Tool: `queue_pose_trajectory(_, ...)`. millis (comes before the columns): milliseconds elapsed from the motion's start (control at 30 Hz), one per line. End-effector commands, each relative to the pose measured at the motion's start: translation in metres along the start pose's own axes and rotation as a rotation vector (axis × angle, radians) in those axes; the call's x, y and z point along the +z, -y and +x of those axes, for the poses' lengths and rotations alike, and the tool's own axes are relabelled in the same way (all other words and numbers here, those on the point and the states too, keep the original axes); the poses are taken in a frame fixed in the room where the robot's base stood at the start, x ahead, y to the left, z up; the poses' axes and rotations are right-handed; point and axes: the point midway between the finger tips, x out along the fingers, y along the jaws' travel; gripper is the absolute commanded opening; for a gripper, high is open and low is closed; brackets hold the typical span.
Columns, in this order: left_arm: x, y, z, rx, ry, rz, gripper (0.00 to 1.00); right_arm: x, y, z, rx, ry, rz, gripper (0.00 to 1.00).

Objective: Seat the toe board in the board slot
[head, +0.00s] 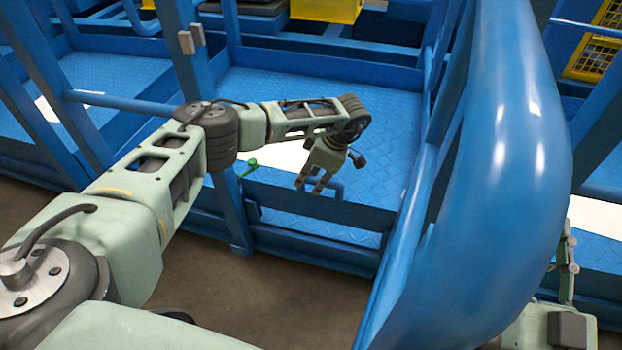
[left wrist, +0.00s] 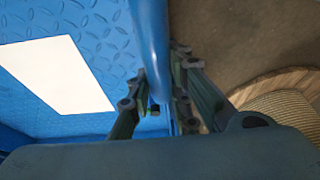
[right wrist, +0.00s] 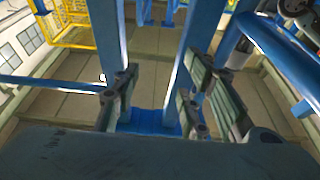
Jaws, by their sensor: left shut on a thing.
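My left gripper (head: 317,184) is at the front edge of a blue platform. It is shut on a blue piece, which I take for the toe board (head: 345,210). In the left wrist view a rounded blue bar (left wrist: 154,45) runs between the fingers of the left gripper (left wrist: 153,108). The fingers hide part of the held piece, and I cannot make out the board slot or how the board sits against it. My right gripper (head: 569,252) is at the lower right. In the right wrist view its fingers (right wrist: 152,100) stand apart with nothing held.
A thick blue rail (head: 520,150) blocks much of the right side. A blue post (head: 190,70) rises left of the left gripper. A white panel (head: 280,154) lies on the platform floor (head: 350,100). A small green part (head: 248,167) is beside the post. Brown ground (head: 285,300) shows in front.

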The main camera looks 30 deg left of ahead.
Motion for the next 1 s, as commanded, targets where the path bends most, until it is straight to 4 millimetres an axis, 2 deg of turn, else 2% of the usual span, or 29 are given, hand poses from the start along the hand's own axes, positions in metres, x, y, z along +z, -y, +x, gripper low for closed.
queue_pose_trajectory(1000, 0.002, -0.002, 0.002, 0.005, 0.002, -0.003, 0.0, -0.02, 0.003, 0.0, -0.005, -0.099, 0.004, 0.4)
